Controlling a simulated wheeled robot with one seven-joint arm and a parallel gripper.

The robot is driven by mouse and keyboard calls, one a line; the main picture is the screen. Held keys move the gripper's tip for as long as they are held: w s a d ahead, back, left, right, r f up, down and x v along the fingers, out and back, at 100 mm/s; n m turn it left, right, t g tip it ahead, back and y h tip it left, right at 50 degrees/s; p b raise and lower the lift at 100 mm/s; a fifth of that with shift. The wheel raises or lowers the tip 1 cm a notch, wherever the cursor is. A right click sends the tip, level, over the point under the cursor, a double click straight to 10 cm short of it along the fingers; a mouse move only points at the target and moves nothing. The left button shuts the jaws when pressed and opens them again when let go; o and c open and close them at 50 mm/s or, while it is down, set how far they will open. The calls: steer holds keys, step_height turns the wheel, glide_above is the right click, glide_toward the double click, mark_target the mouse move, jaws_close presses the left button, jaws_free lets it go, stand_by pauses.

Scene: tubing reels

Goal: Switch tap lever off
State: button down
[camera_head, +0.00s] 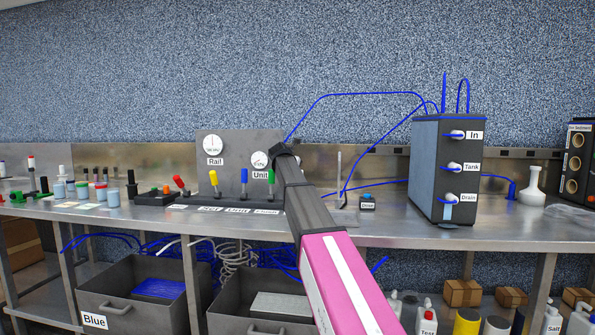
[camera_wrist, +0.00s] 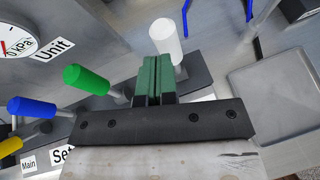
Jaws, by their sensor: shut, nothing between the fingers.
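A row of levers with coloured handles stands along the front of a grey gauge panel. I cannot read a tap label on any of them. The wrist view shows a white handle (camera_wrist: 165,38), a green handle (camera_wrist: 87,80), a blue handle (camera_wrist: 32,107) and a yellow handle (camera_wrist: 10,147). My gripper (camera_wrist: 152,62) is shut and empty, its fingertips just below the white handle and right of the green one. I cannot tell whether they touch the white handle. In the head view my arm hides the white handle; the green handle (camera_head: 271,177) shows left of it.
The gauge panel (camera_head: 240,145) stands behind the levers. A dark tank unit (camera_head: 447,165) with In, Tank and Drain valves stands to the right, with blue tubing overhead. Small jars (camera_head: 112,197) stand at left. A grey tray (camera_wrist: 275,95) lies right of my gripper. Bins sit below.

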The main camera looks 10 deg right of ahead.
steer(key=s+a+r, duration=0.3)
steer(key=s+r, duration=0.2)
steer(key=r, duration=0.3)
steer(key=shift+a, duration=0.35)
steer(key=shift+s, duration=0.15)
